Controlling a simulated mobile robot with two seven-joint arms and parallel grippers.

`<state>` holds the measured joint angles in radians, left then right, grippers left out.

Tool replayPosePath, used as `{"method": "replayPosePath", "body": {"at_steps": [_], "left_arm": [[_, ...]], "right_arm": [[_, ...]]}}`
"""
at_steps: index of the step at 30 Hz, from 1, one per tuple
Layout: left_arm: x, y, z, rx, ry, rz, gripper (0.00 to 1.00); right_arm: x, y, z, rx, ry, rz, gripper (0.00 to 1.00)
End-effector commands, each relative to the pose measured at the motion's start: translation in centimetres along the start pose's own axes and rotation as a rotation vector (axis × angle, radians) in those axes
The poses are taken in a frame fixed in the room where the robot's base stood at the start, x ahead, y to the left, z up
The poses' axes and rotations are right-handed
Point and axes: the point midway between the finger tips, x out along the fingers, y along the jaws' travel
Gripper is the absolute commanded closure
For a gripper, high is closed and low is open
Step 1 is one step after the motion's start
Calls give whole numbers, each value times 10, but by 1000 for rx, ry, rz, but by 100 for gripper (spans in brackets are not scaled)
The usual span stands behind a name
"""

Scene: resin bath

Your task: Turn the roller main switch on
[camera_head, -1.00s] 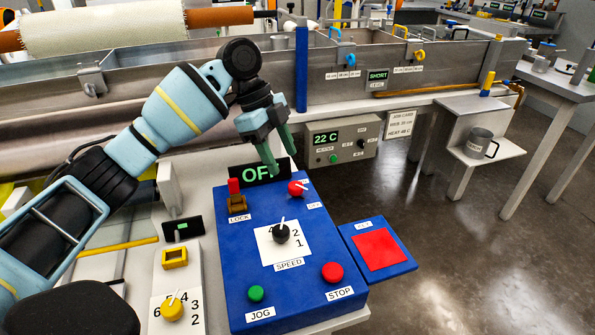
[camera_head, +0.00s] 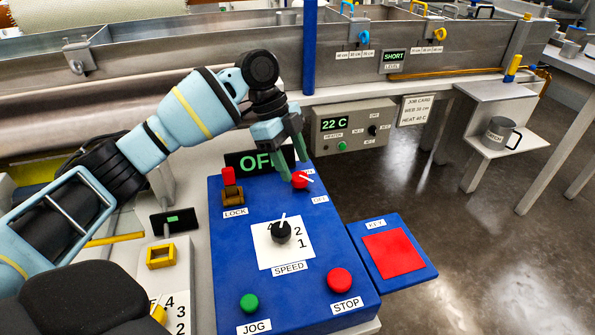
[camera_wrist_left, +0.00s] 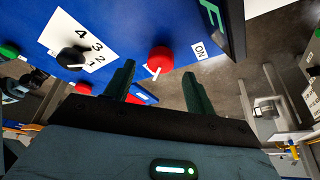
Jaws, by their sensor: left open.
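The roller main switch is a red round knob (camera_head: 300,180) with a white pointer, at the upper right of the blue control panel (camera_head: 228,272). Its pointer is turned toward the OFF label (camera_head: 320,199), and the panel display (camera_head: 245,161) reads OFF, partly hidden by my gripper. My left gripper (camera_head: 289,168) is open and empty, its green fingers close to the knob. In the left wrist view the red knob (camera_wrist_left: 160,59) appears between the two fingertips (camera_wrist_left: 158,73), with the ON label (camera_wrist_left: 199,50) to its right. Contact cannot be told. My right gripper is not in view.
The panel also carries a lock lever (camera_head: 231,190), a speed dial (camera_head: 281,232), a green JOG button (camera_head: 249,303) and a red STOP button (camera_head: 339,281). A red key pad (camera_head: 394,252) sits at right. The heater box (camera_head: 352,129) and metal bath stand behind.

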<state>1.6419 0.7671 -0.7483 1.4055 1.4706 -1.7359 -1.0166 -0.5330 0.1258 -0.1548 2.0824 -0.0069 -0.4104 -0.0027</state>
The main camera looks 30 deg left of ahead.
Motion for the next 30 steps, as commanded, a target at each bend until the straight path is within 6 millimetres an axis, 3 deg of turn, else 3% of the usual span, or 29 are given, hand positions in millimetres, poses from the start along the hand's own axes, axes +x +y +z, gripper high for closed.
{"method": "replayPosePath", "body": {"at_steps": [6, 17, 27, 30], "left_arm": [[25, 0, 0, 0, -1, 1, 45], [30, 0, 0, 0, 0, -1, 45], [30, 0, 0, 0, 0, 0, 87], [30, 0, 0, -1, 0, 0, 89]], "right_arm": [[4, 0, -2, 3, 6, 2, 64], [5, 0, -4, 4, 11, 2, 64], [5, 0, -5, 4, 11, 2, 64], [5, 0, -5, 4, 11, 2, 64]]}}
